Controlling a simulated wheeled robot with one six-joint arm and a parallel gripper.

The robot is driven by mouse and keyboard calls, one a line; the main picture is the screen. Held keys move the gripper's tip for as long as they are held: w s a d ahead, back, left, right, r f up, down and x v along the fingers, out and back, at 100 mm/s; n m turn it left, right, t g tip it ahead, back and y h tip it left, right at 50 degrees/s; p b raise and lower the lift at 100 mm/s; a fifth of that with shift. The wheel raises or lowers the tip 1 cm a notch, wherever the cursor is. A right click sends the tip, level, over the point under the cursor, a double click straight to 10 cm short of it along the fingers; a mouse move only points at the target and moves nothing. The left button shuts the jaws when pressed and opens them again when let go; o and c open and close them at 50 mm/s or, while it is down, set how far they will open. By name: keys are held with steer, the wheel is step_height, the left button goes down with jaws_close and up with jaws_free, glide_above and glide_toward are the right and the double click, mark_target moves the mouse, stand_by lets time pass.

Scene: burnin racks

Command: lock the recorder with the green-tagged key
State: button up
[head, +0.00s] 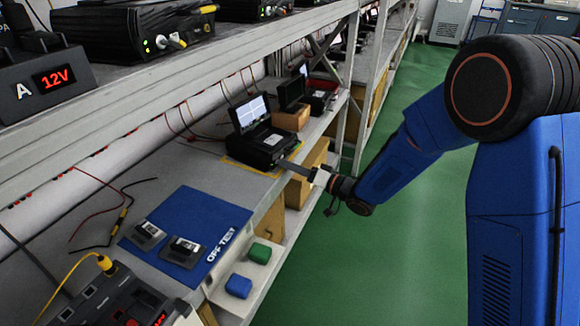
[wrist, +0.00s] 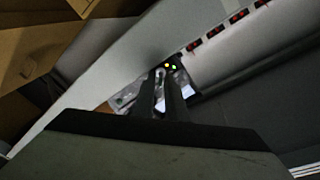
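The black recorder (head: 266,146), its lid raised with a lit screen, stands on the bench on a yellow-edged area. My gripper (head: 284,164) reaches in from the right at bench height, its tips close to the recorder's front right corner. In the wrist view the two dark fingers (wrist: 162,78) lie close together, in front of a unit with small green and yellow lights. Whether they hold anything is unclear. No key can be made out. A green block (head: 260,252) and a blue block (head: 238,286) sit on a pale ledge at the bench's front.
A blue "OFF TEST" mat (head: 216,214) carries two small devices. An orange-brown box (head: 291,118) and another open unit (head: 320,98) stand beyond the recorder. A rack shelf (head: 150,90) with powered units overhangs the bench. The green aisle floor (head: 340,270) is clear.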

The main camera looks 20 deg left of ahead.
jaws_close()
steer(key=shift+n, duration=0.5)
steer(key=n, duration=1.6)
steer(key=shift+s+n, duration=0.3)
steer(key=shift+n, duration=0.1)
